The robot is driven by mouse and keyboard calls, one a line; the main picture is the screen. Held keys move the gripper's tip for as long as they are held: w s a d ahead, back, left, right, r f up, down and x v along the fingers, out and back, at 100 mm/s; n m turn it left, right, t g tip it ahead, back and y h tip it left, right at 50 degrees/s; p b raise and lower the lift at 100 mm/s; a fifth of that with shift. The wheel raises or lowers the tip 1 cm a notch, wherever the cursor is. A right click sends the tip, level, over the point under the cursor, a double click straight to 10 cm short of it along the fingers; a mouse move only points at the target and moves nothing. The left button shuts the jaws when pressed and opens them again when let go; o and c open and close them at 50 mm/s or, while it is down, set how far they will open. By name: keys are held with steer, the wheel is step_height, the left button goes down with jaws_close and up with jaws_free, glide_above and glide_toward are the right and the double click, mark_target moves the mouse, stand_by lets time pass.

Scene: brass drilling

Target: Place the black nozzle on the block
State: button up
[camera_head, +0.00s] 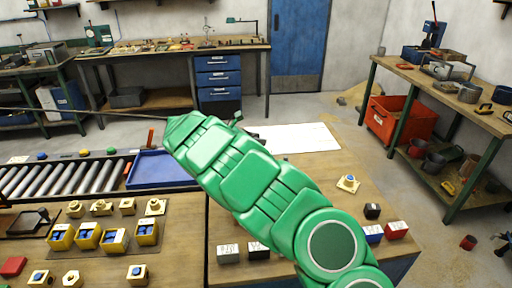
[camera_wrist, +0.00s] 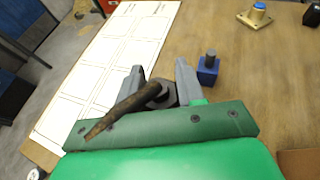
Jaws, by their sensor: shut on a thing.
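In the wrist view my gripper (camera_wrist: 160,78) is shut on a dark tapered piece, which I take for the black nozzle (camera_wrist: 124,108). It lies tilted, with its thick end between the fingers and its thin end toward the lower left. A small blue block (camera_wrist: 208,72) with a dark upright peg stands on the table just right of the fingers, seemingly apart from them. A brass-coloured block (camera_wrist: 256,15) with a blue top is farther back; I cannot tell which block the task means.
A white sheet with printed boxes (camera_head: 298,137) lies on the table and is largely bare. A blue tray (camera_head: 157,170) and roller conveyor (camera_head: 62,178) are left of my arm. Black (camera_head: 372,211) and red (camera_head: 396,230) blocks stand at right. Yellow bins (camera_head: 88,236) are front left.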

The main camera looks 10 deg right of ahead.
steer(key=shift+f, duration=1.65)
steer(key=shift+f, duration=0.15)
steer(key=o, duration=1.1)
steer(key=shift+o, duration=0.2)
steer(key=shift+a+r, duration=0.3)
steer(key=v, duration=1.1)
steer(key=shift+a, duration=0.15)
steer(key=shift+s, duration=0.1)
